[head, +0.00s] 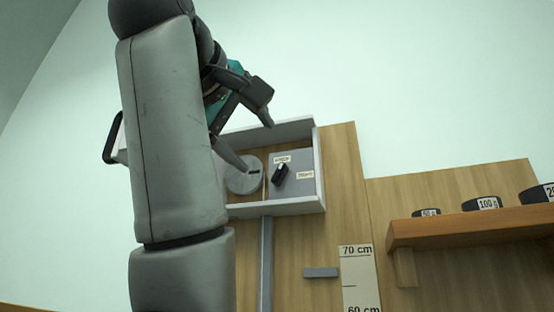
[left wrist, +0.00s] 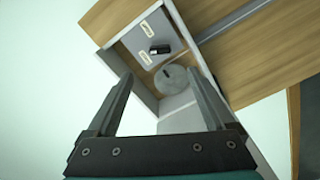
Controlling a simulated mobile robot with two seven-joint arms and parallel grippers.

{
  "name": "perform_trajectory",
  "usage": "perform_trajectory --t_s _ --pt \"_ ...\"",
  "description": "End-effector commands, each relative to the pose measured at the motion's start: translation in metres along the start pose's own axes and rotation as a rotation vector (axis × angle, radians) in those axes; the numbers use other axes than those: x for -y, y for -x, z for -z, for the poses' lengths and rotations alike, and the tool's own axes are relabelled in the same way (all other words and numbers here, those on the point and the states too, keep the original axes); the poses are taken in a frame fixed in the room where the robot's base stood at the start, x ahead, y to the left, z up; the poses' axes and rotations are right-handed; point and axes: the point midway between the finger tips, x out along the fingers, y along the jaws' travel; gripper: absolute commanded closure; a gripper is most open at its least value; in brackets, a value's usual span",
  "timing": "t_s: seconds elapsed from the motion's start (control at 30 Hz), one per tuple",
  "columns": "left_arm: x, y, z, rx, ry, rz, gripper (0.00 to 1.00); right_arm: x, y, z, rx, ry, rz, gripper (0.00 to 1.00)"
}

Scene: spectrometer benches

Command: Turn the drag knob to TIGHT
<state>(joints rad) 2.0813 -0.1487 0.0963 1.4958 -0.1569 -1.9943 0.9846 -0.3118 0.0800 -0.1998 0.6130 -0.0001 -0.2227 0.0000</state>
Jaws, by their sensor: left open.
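The drag knob (head: 280,174) is a small black knob on a grey panel (head: 305,161) inside a shallow open-fronted box (head: 319,170) high on the wooden board. Two small labels sit beside it, too small to read surely. In the left wrist view the knob (left wrist: 160,49) lies beyond the fingertips, near the top centre. My left gripper (head: 258,146) is open and empty in front of the box, apart from the knob. In the left wrist view its fingers (left wrist: 160,76) spread on either side of a grey round disc. My right gripper is out of view.
A grey round disc (head: 243,176) with a dark slot sits left of the knob in the box. The box walls rise around both. A vertical rail (head: 266,262) runs below, beside a cm scale (head: 358,275). Black weights (head: 483,204) stand on a wooden shelf (head: 480,229) at right.

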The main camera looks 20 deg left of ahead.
Motion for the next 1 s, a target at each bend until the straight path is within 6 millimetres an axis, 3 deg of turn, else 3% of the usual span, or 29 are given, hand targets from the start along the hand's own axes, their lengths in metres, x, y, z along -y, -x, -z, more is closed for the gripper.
perform_trajectory --t_s 0.27,0.7,1.0 --pt "-0.003 -0.021 0.002 0.000 -0.001 0.002 0.12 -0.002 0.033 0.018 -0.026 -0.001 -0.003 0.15" --pt "-0.001 -0.106 0.000 0.003 -0.001 0.003 0.12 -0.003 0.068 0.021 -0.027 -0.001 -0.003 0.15" --pt "0.000 -0.123 -0.001 0.001 -0.001 0.000 0.12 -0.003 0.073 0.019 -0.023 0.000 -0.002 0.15"
